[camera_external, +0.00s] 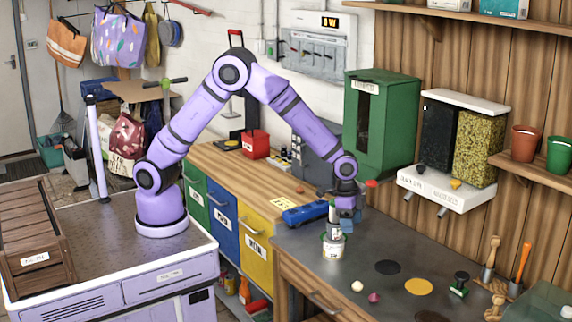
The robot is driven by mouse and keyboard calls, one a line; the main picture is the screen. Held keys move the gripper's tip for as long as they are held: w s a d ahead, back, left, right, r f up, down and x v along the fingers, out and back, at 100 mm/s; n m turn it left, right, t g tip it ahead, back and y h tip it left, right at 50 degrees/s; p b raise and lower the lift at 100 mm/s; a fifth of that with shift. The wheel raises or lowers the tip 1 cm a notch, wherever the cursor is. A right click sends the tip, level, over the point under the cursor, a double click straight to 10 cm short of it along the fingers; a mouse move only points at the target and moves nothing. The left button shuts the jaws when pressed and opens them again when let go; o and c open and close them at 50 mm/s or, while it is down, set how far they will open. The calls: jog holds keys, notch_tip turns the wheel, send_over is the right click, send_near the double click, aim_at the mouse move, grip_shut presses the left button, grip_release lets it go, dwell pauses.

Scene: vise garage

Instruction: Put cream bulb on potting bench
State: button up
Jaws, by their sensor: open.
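A small cream bulb (357,286) lies on the dark grey top of the potting bench (330,278), left of its middle and close to its front edge. A small dark pink bulb (374,297) lies just right of it. My gripper (347,220) is open and points down over the back left of the bench top, behind and above the cream bulb and well apart from it. A pale labelled tin (333,247) stands just below my gripper, with a narrow pale cylinder above it. I cannot tell whether the fingers touch either one.
A blue case (304,214) lies left of my gripper. Dark and yellow discs (418,287) mark the bench top's middle. A green-based stamp (460,284) and hand tools (520,268) are at the right. A two-part dispenser (455,150) hangs over the back. Bare bench surrounds the bulbs.

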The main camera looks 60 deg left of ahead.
jog(key=w+a+r+n, duration=0.2)
jog(key=a+r+n, duration=0.1)
jog(key=a+r, duration=1.05)
jog(key=s+a+r+n+t, duration=0.1)
jog(key=s+a+r, duration=0.1)
jog(key=a+r, duration=0.35)
jog(key=s+a+r+n+t, duration=0.1)
jog(key=s+a+r+n, duration=0.1)
jog(key=a, duration=0.6)
jog(key=s+a+r+n, duration=0.1)
jog(key=s+a+r, duration=0.1)
jog(key=a+r, duration=0.35)
jog(key=s+a+n+t+y, duration=0.1)
jog(key=s+a+n, duration=0.4)
jog(key=s+a, duration=1.1)
jog(key=shift+s+a+f+t+y, duration=0.15)
jog(key=shift+s+f+t+y, duration=0.2)
jog(key=shift+s+t, duration=0.6)
